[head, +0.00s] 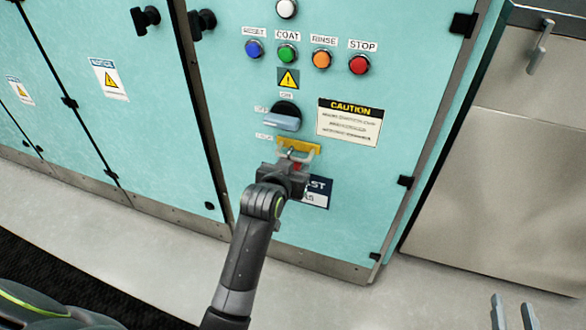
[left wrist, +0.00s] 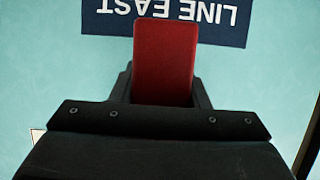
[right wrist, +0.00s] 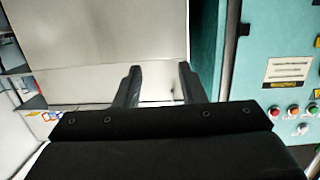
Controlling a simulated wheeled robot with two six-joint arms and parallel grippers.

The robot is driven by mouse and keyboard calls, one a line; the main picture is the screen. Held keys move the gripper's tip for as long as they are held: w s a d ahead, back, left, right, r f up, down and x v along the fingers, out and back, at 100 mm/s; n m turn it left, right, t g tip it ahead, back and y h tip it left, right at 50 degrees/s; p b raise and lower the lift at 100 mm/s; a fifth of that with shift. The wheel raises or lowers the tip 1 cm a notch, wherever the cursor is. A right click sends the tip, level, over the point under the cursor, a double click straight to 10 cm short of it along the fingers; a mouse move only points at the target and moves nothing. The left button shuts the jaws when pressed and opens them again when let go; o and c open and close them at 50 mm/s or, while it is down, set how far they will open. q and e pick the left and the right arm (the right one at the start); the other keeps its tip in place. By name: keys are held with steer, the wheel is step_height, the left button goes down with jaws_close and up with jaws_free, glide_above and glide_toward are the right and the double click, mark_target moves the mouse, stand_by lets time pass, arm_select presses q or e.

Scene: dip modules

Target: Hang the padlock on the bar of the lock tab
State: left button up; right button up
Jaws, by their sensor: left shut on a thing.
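The red padlock (left wrist: 163,62) is between the fingers of my left gripper (left wrist: 162,88), which is shut on it in the left wrist view. In the head view my left gripper (head: 290,172) is at the cabinet front, just below the yellow lock tab (head: 298,145), and hides most of the padlock. A pale bar hangs below the tab, close to the padlock's top. Whether the shackle is around the bar or only beside it I cannot tell. My right gripper (head: 512,314) is open and empty at the lower right; its spread fingers (right wrist: 160,86) show in the right wrist view.
Above the tab is a rotary switch (head: 284,117) with a pale blue handle. A caution sign (head: 349,122) is to its right and several push buttons are higher up. A dark blue label (head: 316,192) is behind my left gripper. Floor in front of the cabinet is clear.

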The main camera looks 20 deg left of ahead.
arm_select(q)
steer(key=shift+w+f, duration=0.25)
steer(key=shift+f, duration=0.45)
arm_select(e)
steer(key=shift+w+d+r+t, duration=0.1)
steer(key=shift+w+r+t, duration=0.1)
steer(key=shift+r+t, duration=0.45)
steer(key=shift+w+d+r+t, duration=0.15)
steer(key=shift+r+t, duration=0.2)
steer(key=shift+r, duration=0.45)
steer(key=shift+a, duration=0.1)
arm_select(q)
steer(key=o, duration=1.1)
arm_select(e)
steer(key=shift+f, duration=0.15)
